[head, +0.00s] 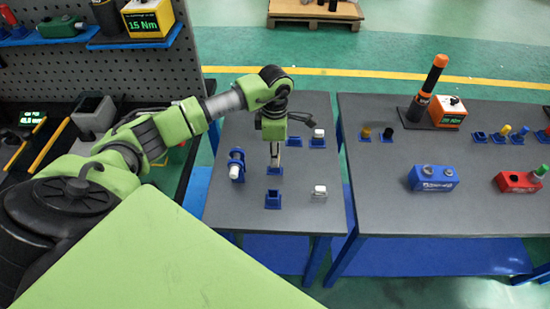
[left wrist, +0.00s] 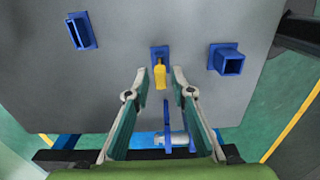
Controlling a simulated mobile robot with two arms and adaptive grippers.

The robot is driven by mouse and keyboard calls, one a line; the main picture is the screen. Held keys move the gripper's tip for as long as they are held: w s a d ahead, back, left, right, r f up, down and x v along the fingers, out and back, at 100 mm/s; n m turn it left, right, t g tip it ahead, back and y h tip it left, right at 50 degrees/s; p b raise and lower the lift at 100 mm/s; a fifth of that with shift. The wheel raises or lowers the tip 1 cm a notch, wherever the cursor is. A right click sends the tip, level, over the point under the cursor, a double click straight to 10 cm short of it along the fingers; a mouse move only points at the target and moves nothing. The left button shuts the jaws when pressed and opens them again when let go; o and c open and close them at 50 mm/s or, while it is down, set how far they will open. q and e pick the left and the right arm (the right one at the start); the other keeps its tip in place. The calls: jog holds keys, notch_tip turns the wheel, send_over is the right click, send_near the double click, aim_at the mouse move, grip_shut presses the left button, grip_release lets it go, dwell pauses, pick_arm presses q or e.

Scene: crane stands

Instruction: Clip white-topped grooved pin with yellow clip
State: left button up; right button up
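My left gripper (head: 275,158) points down over the small grey table. In the left wrist view my left gripper (left wrist: 159,74) is open, with a finger on each side of the yellow clip (left wrist: 160,76). The clip stands in a small blue holder (left wrist: 159,52) and the fingers look apart from it. A blue stand (head: 237,154) at the table's left holds a pin with a white end (head: 235,171), probably the white-topped grooved pin. In the left wrist view this pin (left wrist: 172,139) lies low between the fingers; its groove is not clear. My right gripper is not in view.
An empty-looking blue holder (head: 273,199) stands nearer, another (head: 295,141) farther off. White-topped pieces (head: 318,133) and (head: 320,190) stand at the right. A second table (head: 455,170) carries a blue block (head: 432,179), a red block (head: 519,182) and several holders.

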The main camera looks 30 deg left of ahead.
pick_arm(q)
grip_shut()
jog(key=shift+r, duration=0.2)
jog(key=shift+r+p, duration=1.55)
jog(key=shift+r, duration=0.8)
